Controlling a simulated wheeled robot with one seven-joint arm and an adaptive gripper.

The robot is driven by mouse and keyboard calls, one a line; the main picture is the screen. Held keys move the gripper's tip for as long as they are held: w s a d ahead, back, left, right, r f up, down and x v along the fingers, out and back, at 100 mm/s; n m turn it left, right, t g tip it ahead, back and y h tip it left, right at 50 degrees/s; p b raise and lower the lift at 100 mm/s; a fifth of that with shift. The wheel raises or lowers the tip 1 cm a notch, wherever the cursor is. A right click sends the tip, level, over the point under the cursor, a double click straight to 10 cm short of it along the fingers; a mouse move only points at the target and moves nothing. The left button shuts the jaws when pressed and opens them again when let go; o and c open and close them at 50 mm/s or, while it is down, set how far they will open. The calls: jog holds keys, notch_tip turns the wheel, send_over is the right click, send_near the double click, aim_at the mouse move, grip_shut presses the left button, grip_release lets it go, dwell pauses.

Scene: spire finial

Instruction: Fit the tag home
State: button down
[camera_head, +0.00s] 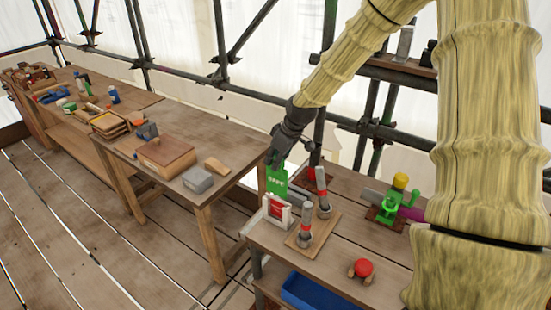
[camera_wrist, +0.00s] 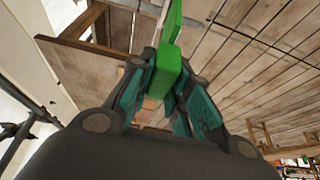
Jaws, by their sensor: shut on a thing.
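A flat green tag (camera_head: 277,180) with pale marks on its face hangs upright below my gripper (camera_head: 275,158). My gripper is shut on the tag's upper end. In the wrist view, the green tag (camera_wrist: 166,72) sits between the teal finger pads of my gripper (camera_wrist: 165,95). A white holder (camera_head: 288,214) with a red panel stands on the near bench, just below the tag in the head view. The tag's lower edge appears close above or behind the holder; I cannot tell whether they touch.
Two grey and red upright cylinders (camera_head: 322,190) stand on a wooden board right of the holder. A green and yellow device (camera_head: 393,200) and a red knob (camera_head: 362,267) are further right. A blue bin (camera_head: 312,293) is below. A longer bench (camera_head: 215,150) with tools is at left.

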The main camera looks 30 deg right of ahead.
aim_at(284, 178)
jog(key=shift+f+b, duration=3.6)
jog(key=shift+f, duration=3.6)
jog(key=c, duration=0.6)
grip_release()
jog(key=shift+c, duration=0.2)
jog(key=shift+p+v, duration=3.4)
jog(key=shift+v, duration=1.1)
jog(key=shift+f, duration=0.1)
